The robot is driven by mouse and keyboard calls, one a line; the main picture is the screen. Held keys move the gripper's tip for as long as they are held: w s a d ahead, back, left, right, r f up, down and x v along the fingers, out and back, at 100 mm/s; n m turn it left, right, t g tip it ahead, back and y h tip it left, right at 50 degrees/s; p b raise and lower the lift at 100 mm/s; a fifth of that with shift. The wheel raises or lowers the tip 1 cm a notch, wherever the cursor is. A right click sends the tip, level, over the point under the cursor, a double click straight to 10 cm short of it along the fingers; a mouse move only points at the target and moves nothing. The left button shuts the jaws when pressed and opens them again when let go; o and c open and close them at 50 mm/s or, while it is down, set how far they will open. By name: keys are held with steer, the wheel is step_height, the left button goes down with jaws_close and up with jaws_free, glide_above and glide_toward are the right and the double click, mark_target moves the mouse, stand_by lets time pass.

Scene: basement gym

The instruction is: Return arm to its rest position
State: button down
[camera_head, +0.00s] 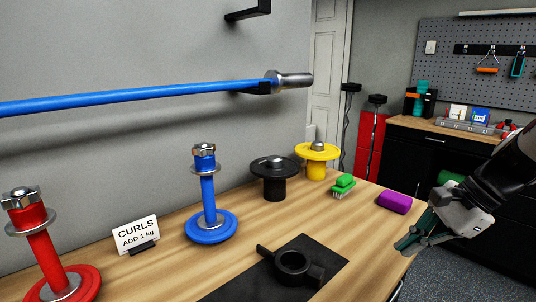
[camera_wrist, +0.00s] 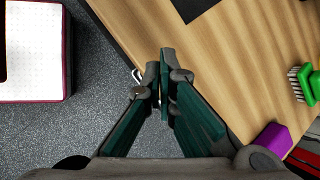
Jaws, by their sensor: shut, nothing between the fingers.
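My gripper (camera_head: 408,243) is at the right in the head view, near the bench's right edge. In the wrist view my gripper (camera_wrist: 162,72) points down over the edge of the wooden bench (camera_wrist: 125,25), its fingers shut together with nothing between them. The arm comes in from the right side of the head view. A purple block (camera_head: 394,202) lies on the bench a little left of and behind the gripper, apart from it; it also shows at the lower right in the wrist view (camera_wrist: 273,138).
The bench holds a red dumbbell (camera_head: 45,255), a blue dumbbell (camera_head: 209,190), a CURLS sign (camera_head: 136,234), a black holder (camera_head: 294,265) on a dark mat, black (camera_head: 274,182) and yellow (camera_head: 316,170) weights and a green brush (camera_head: 343,184). Floor (camera_wrist: 95,95) lies beside it.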

steer(key=s+a+r+n+g+h, duration=0.2)
steer(key=s+a+r+n, duration=0.2)
steer(key=s+a+n, duration=0.55)
steer(key=s+a+f+n+h, duration=0.15)
steer(key=s+n+h, duration=0.4)
steer(key=s, duration=0.75)
step_height(320, 180, up, 15)
steer(key=n+t+y+p, duration=0.1)
steer(key=n+t+p, duration=0.1)
steer(key=p, duration=1.1)
steer(key=shift+s+a+t+y, duration=0.2)
steer(key=shift+t+y, duration=0.15)
steer(key=shift+t, duration=0.25)
